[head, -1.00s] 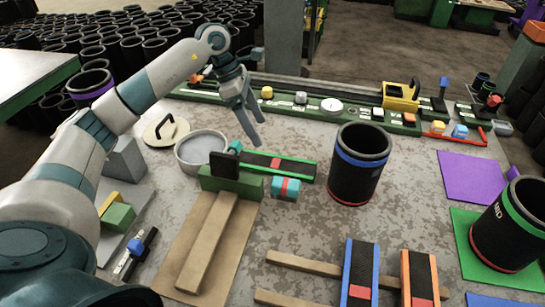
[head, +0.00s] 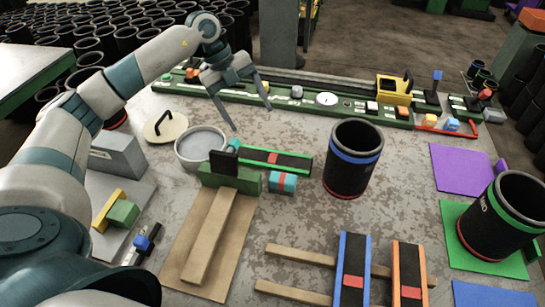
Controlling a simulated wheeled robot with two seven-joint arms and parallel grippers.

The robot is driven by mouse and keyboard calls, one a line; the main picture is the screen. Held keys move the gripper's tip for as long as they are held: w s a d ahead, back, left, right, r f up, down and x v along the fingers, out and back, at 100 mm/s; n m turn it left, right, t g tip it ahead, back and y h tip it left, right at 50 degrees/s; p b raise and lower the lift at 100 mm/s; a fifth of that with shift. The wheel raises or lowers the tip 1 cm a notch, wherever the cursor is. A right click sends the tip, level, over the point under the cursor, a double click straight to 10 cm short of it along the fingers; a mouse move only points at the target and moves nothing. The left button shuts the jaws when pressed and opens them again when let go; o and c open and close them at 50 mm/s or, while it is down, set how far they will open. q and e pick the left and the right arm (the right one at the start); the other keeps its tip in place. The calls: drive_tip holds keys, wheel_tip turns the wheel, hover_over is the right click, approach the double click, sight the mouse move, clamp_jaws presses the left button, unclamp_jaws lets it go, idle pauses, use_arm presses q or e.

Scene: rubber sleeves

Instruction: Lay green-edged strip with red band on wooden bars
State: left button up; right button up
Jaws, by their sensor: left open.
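The green-edged strip with a red band (head: 285,162) lies on the bench, behind the green block with a black plate. The two wooden bars (head: 298,256) lie at the front; the second bar (head: 290,292) is nearer me. A blue-edged strip (head: 351,262) and an orange-edged strip (head: 408,265), each with a red band, lie across them. My left gripper (head: 247,110) is open and empty, above the bench behind the green-edged strip and apart from it. My right gripper is not in view.
A blue-banded black sleeve (head: 351,165) stands right of the strip. A green-banded sleeve (head: 490,225) stands on a green mat (head: 452,222). A teal block with a red band (head: 282,183), a grey bowl (head: 192,160) and a green block (head: 240,182) are near the strip.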

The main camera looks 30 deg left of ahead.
use_arm(q)
drive_tip(key=n, duration=0.3)
drive_tip(key=r+n+p, duration=0.1)
drive_tip(key=n, duration=0.3)
drive_tip(key=a+n, duration=0.1)
drive_tip(key=n, duration=0.2)
drive_tip(key=shift+r+n+p, duration=0.15)
drive_tip(key=shift+n+p, duration=0.25)
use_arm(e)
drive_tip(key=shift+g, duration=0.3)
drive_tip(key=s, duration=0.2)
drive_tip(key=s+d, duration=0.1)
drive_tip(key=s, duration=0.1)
use_arm(q)
drive_tip(key=shift+d, duration=0.1)
drive_tip(key=p, duration=0.4)
hover_over(263, 154)
wheel_tip(263, 154, down, 11)
drive_tip(key=shift+r, duration=0.1)
drive_tip(key=shift+d+f, duration=0.1)
drive_tip(key=shift+f, duration=0.15)
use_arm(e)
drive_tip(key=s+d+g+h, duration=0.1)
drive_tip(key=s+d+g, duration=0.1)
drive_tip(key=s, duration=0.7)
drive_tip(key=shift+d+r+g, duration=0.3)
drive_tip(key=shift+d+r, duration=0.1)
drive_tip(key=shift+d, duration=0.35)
